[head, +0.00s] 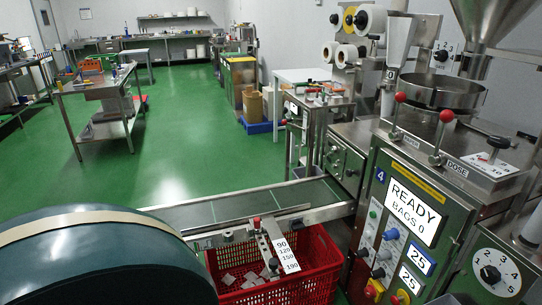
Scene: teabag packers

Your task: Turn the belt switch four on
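A steel packing machine with a blue 4 label (380,175) stands at the right in the head view. Its display (413,210) reads READY, BAGS 0. Neither of my grippers is in view.
A red crate (325,262) with several teabags stands below the belt. A large dark green rounded body (100,262) fills the lower left. Red-knobbed levers (446,116) stand on the machine top; a numbered dial (490,274) is at lower right. Green floor (185,150) is open beyond.

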